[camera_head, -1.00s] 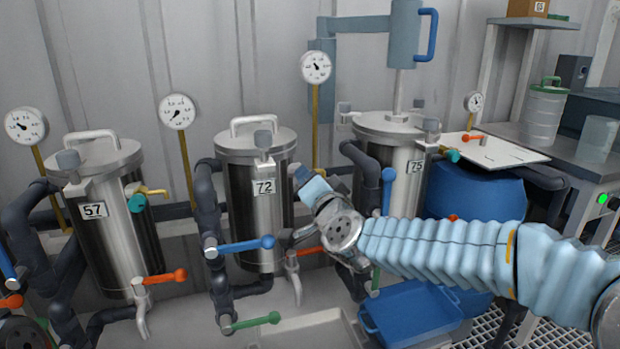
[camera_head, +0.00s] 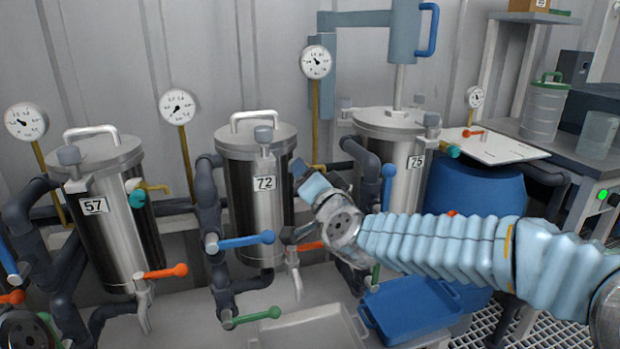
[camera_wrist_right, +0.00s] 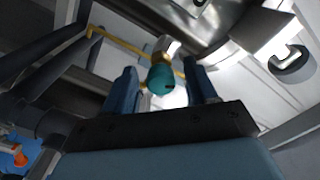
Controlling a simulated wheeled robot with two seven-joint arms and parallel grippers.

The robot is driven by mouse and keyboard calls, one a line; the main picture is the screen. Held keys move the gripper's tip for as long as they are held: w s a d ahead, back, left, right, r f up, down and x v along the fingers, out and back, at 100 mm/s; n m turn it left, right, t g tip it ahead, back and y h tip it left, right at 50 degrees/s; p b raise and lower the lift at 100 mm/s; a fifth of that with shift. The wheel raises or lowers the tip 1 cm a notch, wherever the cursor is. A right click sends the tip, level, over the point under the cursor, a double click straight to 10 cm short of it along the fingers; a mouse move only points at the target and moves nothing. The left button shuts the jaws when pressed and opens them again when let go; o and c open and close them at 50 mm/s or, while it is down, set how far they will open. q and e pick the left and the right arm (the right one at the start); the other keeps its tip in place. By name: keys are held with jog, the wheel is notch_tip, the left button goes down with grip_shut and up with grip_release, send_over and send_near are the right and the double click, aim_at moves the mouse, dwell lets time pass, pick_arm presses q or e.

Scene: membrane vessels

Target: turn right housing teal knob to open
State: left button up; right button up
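The right housing (camera_head: 397,165), a steel vessel marked 75, stands behind my right arm. Its teal knob (camera_head: 452,151) sticks out on the right, clear of my gripper. My right gripper (camera_head: 308,183) is by the right side of the middle housing (camera_head: 240,190), marked 72, whose own knob cannot be seen in the head view. In the right wrist view, a teal knob (camera_wrist_right: 161,79) on a brass fitting lies between the two blue fingers of my right gripper (camera_wrist_right: 165,88). The fingers are open, with gaps beside the knob.
The left housing (camera_head: 115,225), marked 57, has its own teal knob (camera_head: 136,198). Blue, orange and green valve handles and dark pipes crowd the front of the housings. A blue bin (camera_head: 408,312) and a blue barrel (camera_head: 490,195) are near my right arm.

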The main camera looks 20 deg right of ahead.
jog(key=s, duration=1.3)
jog(key=shift+s+d, duration=0.25)
jog(key=shift+s, duration=0.15)
